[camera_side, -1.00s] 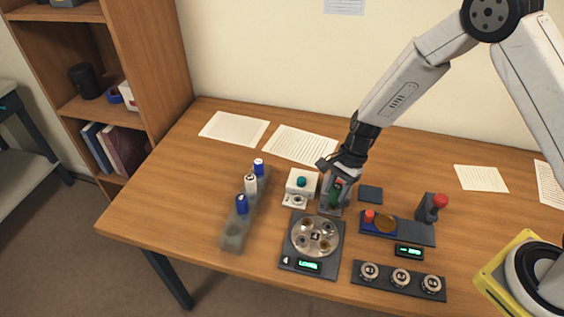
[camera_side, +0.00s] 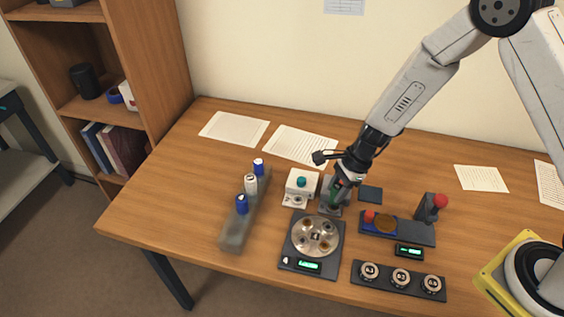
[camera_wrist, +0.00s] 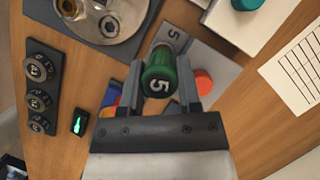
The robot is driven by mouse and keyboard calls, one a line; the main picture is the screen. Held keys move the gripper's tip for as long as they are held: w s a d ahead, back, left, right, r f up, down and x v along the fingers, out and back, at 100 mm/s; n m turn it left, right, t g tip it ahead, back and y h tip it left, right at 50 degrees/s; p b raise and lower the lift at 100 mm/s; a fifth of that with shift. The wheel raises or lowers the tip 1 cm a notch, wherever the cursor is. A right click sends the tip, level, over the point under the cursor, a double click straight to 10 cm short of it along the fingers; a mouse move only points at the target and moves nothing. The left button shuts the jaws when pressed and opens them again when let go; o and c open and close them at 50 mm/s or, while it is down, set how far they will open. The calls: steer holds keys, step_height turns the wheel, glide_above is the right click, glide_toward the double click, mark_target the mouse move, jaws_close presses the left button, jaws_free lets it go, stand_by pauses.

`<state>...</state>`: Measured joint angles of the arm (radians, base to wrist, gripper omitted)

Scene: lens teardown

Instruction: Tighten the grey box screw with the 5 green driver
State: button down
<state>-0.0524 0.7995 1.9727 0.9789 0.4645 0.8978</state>
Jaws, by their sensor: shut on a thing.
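In the side view the driver (camera_side: 336,193) stands between my fingers, close to upright, over the grey box (camera_side: 330,209). In the wrist view grey surfaces of the box (camera_wrist: 213,62) show beyond the driver. The driver tip and the screw are hidden, so I cannot tell whether they touch.
A white box (camera_side: 298,187) with a green knob stands left of the grey box. A round turntable (camera_side: 315,237) is in front.

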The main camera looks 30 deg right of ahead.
steer(key=shift+m, duration=0.4)
steer(key=shift+r, duration=0.85)
steer(key=shift+r, duration=1.45)
